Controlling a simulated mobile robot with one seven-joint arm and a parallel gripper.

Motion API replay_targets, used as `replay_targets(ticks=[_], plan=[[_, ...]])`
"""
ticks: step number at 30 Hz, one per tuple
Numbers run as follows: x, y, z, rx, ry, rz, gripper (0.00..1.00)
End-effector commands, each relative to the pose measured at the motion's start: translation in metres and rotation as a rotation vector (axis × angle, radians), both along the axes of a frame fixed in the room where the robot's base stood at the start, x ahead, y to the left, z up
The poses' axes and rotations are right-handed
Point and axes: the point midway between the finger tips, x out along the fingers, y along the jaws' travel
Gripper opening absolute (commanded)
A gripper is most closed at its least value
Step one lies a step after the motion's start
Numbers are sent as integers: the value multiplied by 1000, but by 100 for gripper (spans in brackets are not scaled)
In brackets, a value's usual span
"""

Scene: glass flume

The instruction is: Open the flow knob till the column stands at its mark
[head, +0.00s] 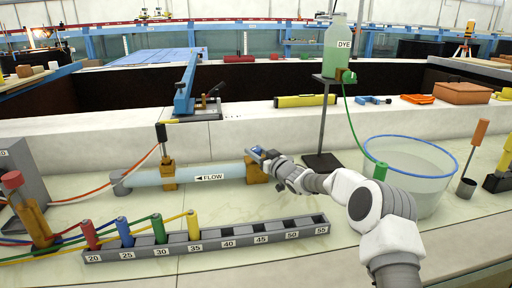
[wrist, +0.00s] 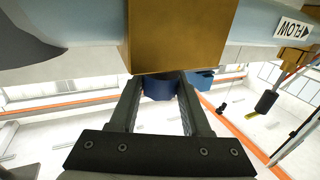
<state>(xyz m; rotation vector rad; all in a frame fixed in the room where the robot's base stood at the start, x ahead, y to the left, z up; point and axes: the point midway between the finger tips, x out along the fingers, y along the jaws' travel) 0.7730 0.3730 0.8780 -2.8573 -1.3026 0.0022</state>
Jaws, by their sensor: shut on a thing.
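The pale blue tube (head: 205,174) with a FLOW arrow label lies along the bench in the head view. A brass block (head: 257,173) sits at its right end, and the block fills the top middle of the wrist view (wrist: 182,35). The blue flow knob (wrist: 159,89) sticks out from the block between my fingers. My gripper (wrist: 160,95) is shut on the knob, one finger on each side. In the head view my gripper (head: 268,160) reaches the block from the right. The knob's turn angle is unclear.
A numbered grey rack (head: 212,238) holds red, blue, green and yellow plugs in front of the tube. A dye bottle (head: 338,50) on a stand rises behind my arm. A clear blue-rimmed bucket (head: 420,190) stands close to its right.

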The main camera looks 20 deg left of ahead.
Motion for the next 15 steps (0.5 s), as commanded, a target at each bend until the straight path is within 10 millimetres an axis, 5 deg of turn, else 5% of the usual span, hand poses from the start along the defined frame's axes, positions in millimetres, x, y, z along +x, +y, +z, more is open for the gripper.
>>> replay_targets(ticks=[14,15], plan=[[0,0,0,-1,-3,10,0],[0,0,0,-1,-3,10,49]])
